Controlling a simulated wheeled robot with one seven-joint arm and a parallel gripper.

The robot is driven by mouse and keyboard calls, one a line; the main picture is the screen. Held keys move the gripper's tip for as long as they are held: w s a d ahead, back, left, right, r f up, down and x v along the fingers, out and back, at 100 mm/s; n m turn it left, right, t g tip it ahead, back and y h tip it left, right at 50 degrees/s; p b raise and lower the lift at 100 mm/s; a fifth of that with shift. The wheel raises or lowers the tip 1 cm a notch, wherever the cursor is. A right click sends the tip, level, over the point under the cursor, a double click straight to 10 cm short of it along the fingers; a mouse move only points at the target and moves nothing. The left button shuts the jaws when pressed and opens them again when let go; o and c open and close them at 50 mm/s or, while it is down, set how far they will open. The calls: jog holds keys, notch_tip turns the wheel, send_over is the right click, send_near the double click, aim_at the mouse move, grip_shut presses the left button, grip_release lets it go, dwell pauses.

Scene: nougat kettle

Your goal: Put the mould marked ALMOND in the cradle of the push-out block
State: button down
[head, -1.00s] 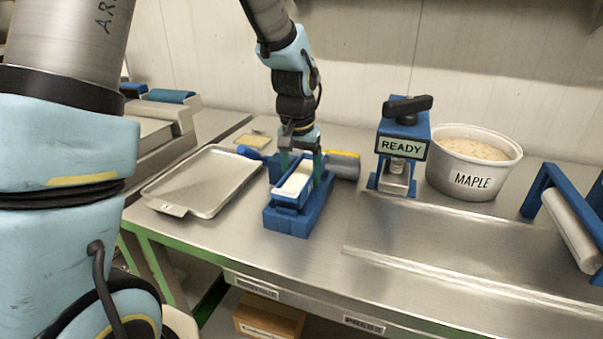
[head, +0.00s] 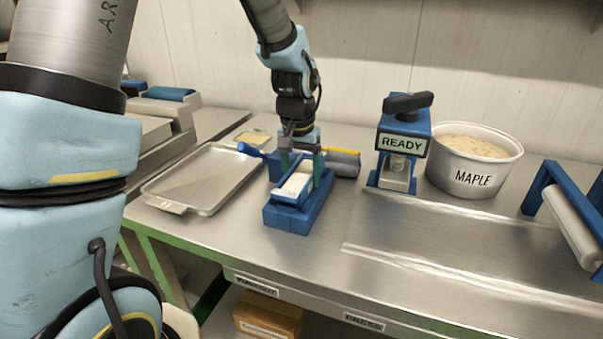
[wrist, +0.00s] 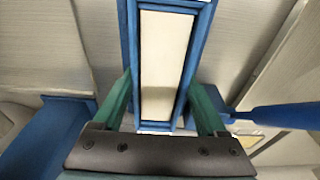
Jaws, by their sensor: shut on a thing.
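A long blue mould (head: 285,196) with a pale cream fill is held between the green fingers of my gripper (head: 301,166). In the wrist view the mould (wrist: 132,65) lies lengthwise between the two fingers (wrist: 162,108). No ALMOND mark is readable on it. The blue push-out block (head: 290,219) is directly under the mould on the steel bench. The mould lies in line with the block, very low over it or on it. I cannot tell whether it is fully down in the cradle, as the contact is hidden.
A blue handle (head: 250,150) sticks out left of the block, near an empty metal tray (head: 200,182). A grey roll-shaped thing (head: 345,165) with a yellow strip lies close right. Further right are a press marked READY (head: 402,143) and a MAPLE tub (head: 473,178).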

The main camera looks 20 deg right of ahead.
dwell(0.3)
grip_release()
jog(key=shift+f, duration=0.1)
dwell(0.4)
jog(key=shift+r+p, duration=3.2)
jog(key=shift+r, duration=0.9)
jog(key=shift+s+f, duration=0.1)
